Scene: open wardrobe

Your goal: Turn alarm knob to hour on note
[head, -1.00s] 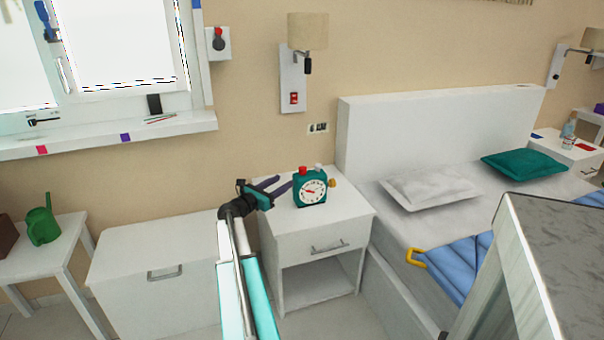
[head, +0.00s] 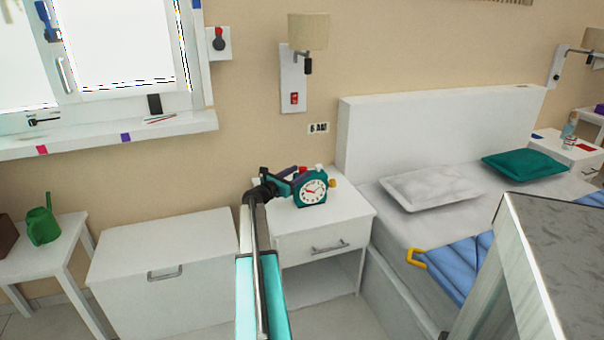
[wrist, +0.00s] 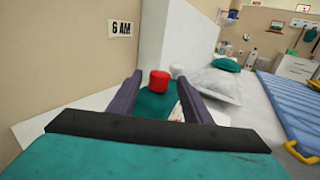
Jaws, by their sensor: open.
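The teal alarm clock (head: 312,190) stands on the white nightstand (head: 340,219), its white dial facing the head camera. It has a red knob (wrist: 159,83) and a white knob (head: 319,167) on top, and a yellow-orange knob (head: 332,183) on its right side. The note (head: 318,128) on the wall above reads "6 AM" in the wrist view (wrist: 120,29). My gripper (wrist: 158,90) is open at the clock's upper left. In the wrist view its two dark fingers lie either side of the red knob; I cannot tell whether they touch it.
The white headboard (head: 437,122) and bed with pillows (head: 433,189) stand right of the nightstand. A wall lamp (head: 307,32) hangs above. A white chest (head: 164,262) is at the left. The nightstand top is otherwise largely clear.

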